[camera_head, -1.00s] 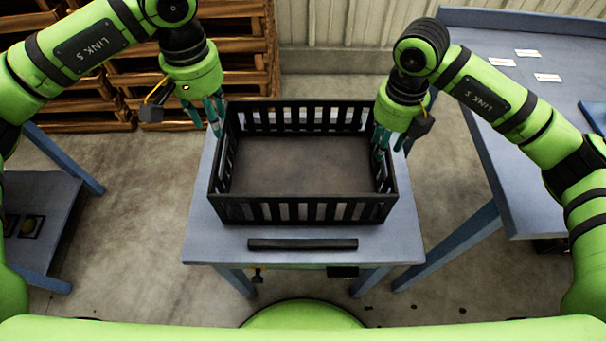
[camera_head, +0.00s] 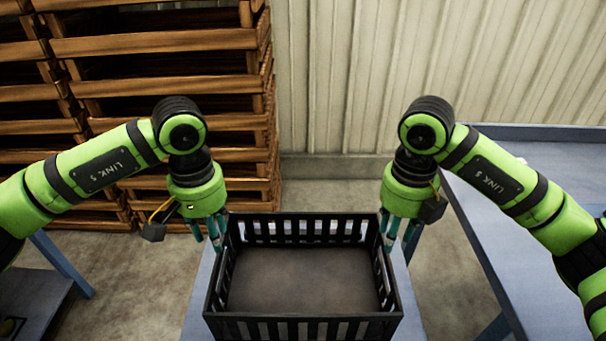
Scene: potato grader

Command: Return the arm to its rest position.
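My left gripper (camera_head: 207,234) points down at the left wall of the black slatted crate (camera_head: 303,329). Its teal fingers look spread, with nothing visible between them. My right gripper (camera_head: 398,236) points down at the right wall of the crate, its teal fingers also apart. Whether either gripper's fingertips touch the crate walls cannot be told. Both arms are bent, one on each side of the crate. The crate looks empty and stands upright on a blue-grey table (camera_head: 198,318); its front base is cut off by the picture edge.
Stacked wooden pallet crates (camera_head: 160,85) stand behind on the left, before a ribbed pale wall (camera_head: 430,60). A blue table (camera_head: 500,230) lies on the right, partly behind my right arm. A low blue stand (camera_head: 35,300) is at lower left. Bare floor shows between.

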